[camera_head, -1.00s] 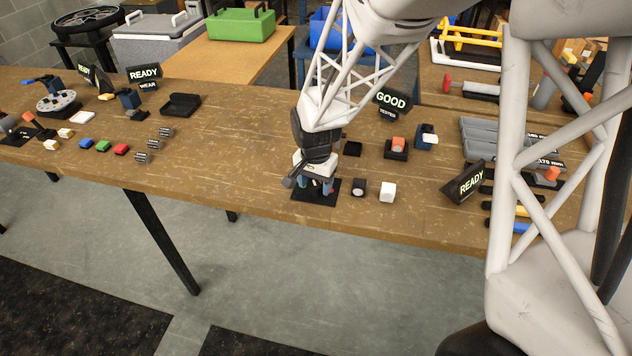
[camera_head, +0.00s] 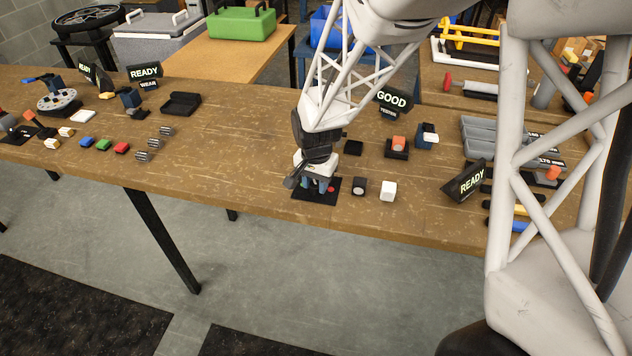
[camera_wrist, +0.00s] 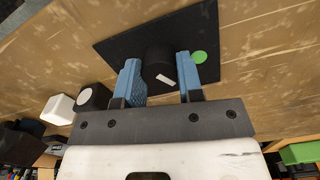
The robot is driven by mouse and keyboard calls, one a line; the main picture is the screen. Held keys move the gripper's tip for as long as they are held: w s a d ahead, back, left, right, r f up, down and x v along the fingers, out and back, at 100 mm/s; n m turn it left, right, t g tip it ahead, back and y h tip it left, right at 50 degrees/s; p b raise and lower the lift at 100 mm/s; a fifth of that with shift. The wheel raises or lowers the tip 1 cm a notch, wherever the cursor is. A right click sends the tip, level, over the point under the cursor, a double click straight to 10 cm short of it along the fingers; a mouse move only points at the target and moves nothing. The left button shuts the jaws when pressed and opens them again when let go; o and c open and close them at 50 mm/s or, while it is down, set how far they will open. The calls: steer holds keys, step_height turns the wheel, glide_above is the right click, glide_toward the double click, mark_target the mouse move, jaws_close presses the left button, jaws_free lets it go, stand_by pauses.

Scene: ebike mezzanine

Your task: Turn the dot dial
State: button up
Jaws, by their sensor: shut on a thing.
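The dot dial is a round black knob (camera_wrist: 158,62) with a white mark, on a flat black plate (camera_wrist: 120,48). A green dot (camera_wrist: 199,57) lies on the plate beside the right finger in the wrist view. In the head view the plate (camera_head: 300,194) lies near the table's front edge, and a red dot (camera_head: 331,189) shows on it. My gripper (camera_head: 318,186) points down over the plate, with its blue fingers (camera_wrist: 160,78) on either side of the knob and shut on it. The knob is mostly hidden in the head view.
A dark block with a pale round face (camera_head: 359,188) and a white cube (camera_head: 388,190) stand close to the right of the plate. A black tray (camera_head: 353,147) and a GOOD sign (camera_head: 392,100) stand behind.

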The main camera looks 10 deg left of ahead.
mark_target(316, 183)
steer(key=shift+n, duration=2.9)
steer(key=o, duration=0.9)
steer(key=shift+r, duration=0.1)
steer(key=shift+r, duration=3.8)
